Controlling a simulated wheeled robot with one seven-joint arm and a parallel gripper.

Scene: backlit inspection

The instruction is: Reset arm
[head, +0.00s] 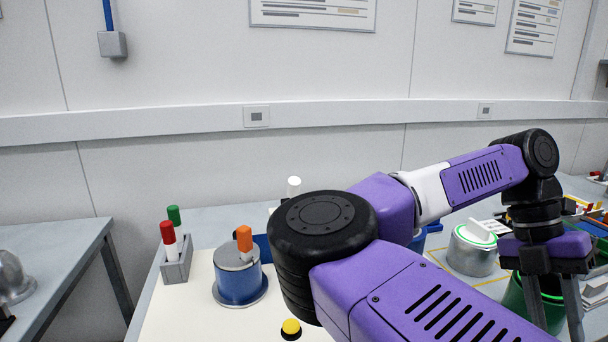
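My arm, purple, white and black, reaches across the right half of the head view and bends down at the far right. My gripper (554,318) points downward there, its two grey fingers apart with a gap between them. Its lowest tips are cut off by the bottom edge of the picture. A green container (516,301) stands behind and beside the fingers; whether they touch it I cannot tell. I see nothing held between the visible parts of the fingers.
A grey holder (177,271) with red and green-capped pieces, a blue cylinder (239,287) with an orange-topped piece, and a yellow button (291,328) stand at left. A grey pot with a green ring (472,254) stands left of my gripper. My arm hides the table's middle.

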